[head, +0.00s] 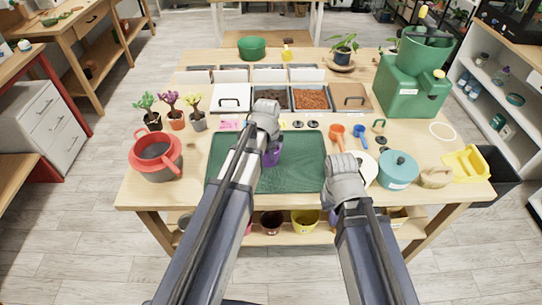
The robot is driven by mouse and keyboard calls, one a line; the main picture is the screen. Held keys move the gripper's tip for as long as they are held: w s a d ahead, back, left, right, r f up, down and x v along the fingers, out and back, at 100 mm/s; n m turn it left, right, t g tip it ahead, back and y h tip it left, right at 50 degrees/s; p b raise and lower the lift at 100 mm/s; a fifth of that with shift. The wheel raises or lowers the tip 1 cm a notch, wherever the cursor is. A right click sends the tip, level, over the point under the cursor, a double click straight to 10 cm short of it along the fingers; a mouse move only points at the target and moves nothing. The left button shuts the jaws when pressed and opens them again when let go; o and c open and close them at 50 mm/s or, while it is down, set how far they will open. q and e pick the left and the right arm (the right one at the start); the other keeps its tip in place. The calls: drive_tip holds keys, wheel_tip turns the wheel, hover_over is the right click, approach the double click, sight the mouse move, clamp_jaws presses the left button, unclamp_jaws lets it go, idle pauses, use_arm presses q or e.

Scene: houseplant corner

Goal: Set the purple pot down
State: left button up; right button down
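The purple pot (273,156) shows in the head view over the green tray (304,165), partly hidden behind my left wrist. My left gripper (266,133) is directly at the pot, and its fingers are hidden by its own wrist. I cannot tell whether the fingers are closed on the pot, or whether the pot touches the tray. My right gripper (345,180) is at the tray's right edge, beside the white plate; its fingers are hidden too. No thing shows in it.
A teal lidded pot (397,169), a white plate (366,165) and a yellow scoop (468,162) are at right. Bins of soil (311,98) and a green machine (410,87) stand behind. The tray's left part is clear.

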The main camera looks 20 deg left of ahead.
use_arm(q)
drive_tip(key=o, duration=0.4)
drive_tip(key=shift+r, duration=0.15)
wheel_tip(320, 180, up, 12)
drive_tip(key=s+p, duration=0.2)
drive_tip(key=p, duration=1)
drive_tip(key=s+d+n+g+y, duration=0.1)
drive_tip(key=s+d+n, duration=0.7)
drive_tip(key=s, duration=0.8)
drive_tip(key=d+g, duration=0.1)
drive_tip(key=d, duration=0.2)
drive_tip(key=shift+s+f+y, duration=0.2)
drive_tip(key=shift+s+y, duration=0.1)
drive_tip(key=shift+s, duration=0.05)
drive_tip(key=shift+d, duration=0.1)
